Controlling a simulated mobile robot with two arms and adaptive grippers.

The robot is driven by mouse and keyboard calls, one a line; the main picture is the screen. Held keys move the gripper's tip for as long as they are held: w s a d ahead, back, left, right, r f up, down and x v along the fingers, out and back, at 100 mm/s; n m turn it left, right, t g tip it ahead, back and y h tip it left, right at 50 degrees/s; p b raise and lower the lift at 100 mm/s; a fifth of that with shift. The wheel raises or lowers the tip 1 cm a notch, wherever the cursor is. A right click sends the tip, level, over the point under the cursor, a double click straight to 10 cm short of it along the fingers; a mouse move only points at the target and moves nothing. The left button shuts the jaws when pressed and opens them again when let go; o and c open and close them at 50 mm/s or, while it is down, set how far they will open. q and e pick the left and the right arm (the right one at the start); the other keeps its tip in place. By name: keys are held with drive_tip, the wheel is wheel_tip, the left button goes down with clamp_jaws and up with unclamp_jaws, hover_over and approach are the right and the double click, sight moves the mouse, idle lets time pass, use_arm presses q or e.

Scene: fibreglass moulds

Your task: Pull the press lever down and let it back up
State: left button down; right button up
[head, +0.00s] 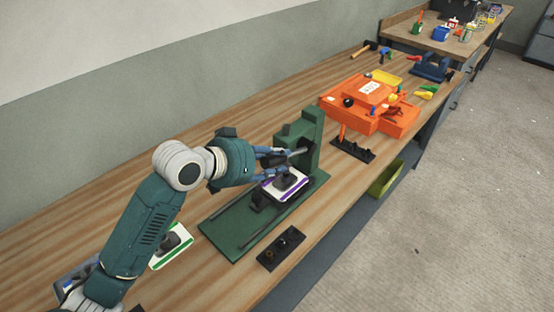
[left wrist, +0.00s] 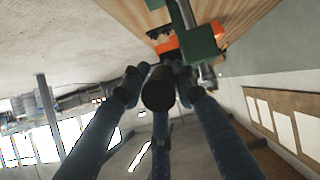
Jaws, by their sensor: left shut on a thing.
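The green press (head: 311,140) stands on a green base plate (head: 222,232) on the wooden bench. A white plate with a purple edge (head: 285,185) sits under its head with a dark block on it. My left gripper (head: 280,157) reaches in from the left at the height of the press head and is shut on the lever's dark knob. In the left wrist view the round black knob (left wrist: 158,88) lies between the blue fingers, and part of the green press shows behind it. The lever's rod (head: 299,152) is mostly hidden by the fingers. My right gripper is not seen.
A black tray (head: 281,248) with small parts lies in front of the base plate. A white plate with a green edge (head: 170,250) lies left, partly behind my arm.

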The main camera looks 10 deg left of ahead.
use_arm(q)
drive_tip(key=shift+a+f, duration=0.2)
drive_tip(key=shift+f, duration=0.15)
drive_tip(key=c, duration=1.6)
unclamp_jaws()
drive_tip(key=shift+c, duration=0.2)
drive_tip(key=shift+o, duration=0.9)
drive_tip(key=shift+a+r, duration=0.1)
drive_tip(key=v, duration=1.2)
